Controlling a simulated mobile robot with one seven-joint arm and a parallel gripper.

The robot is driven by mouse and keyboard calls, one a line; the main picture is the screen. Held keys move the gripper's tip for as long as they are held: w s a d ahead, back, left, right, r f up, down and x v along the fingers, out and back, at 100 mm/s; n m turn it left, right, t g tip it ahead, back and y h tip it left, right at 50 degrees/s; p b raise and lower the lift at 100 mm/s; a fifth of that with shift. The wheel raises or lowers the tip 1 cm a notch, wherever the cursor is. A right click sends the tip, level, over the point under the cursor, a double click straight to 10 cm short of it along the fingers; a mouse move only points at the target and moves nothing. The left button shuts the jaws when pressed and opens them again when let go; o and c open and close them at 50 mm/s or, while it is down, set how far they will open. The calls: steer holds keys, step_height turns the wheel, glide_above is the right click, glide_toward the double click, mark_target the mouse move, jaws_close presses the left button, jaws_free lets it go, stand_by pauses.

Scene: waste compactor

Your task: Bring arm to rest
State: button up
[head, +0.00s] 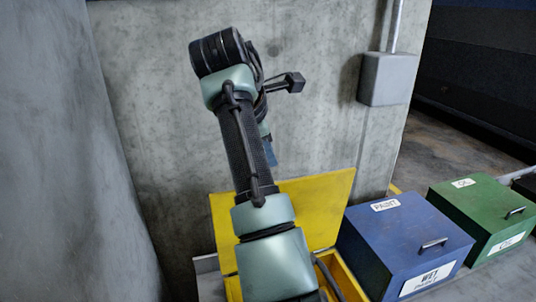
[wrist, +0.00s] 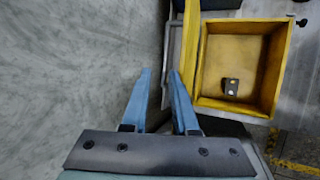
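My gripper (wrist: 161,74) shows in the wrist view as two blue fingers with a clear gap between them. It is open, and nothing is between the fingers. In the head view my arm is raised and bent in front of the concrete wall. The gripper is mostly hidden behind the arm there; only a bit of blue finger (head: 269,152) shows, above the yellow box's raised lid.
A yellow box (wrist: 287,60) stands open with its lid (head: 325,195) up; a small dark block (wrist: 231,87) lies inside. A blue bin (head: 385,235) and a green bin (head: 470,205) stand closed to its right. A grey wall box (head: 387,79) hangs above. Concrete wall (head: 60,150) is at left.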

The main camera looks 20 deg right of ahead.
steer(key=shift+s+a+r, duration=0.15)
steer(key=shift+s+r, duration=0.05)
steer(key=shift+f, duration=0.1)
steer(key=shift+w+a, duration=0.1)
steer(key=shift+w, duration=0.15)
steer(key=a+r+m+t+y, duration=0.3)
steer(key=a+r+m+t, duration=0.4)
steer(key=a+r+t, duration=0.5)
steer(key=s+r+m+t, duration=0.3)
steer(key=s+r, duration=0.2)
steer(key=s, duration=0.3)
steer(key=s+a+r+m+t+y, duration=0.1)
steer(key=s+r+m+t, duration=0.2)
steer(key=s, duration=0.5)
steer(key=s+r+m+t+b, duration=0.1)
steer(key=s+r+m+t, duration=0.3)
steer(key=s+r, duration=0.2)
steer(key=shift+s+a+r, duration=0.25)
steer(key=shift+s+r, duration=0.1)
steer(key=shift+s, duration=0.75)
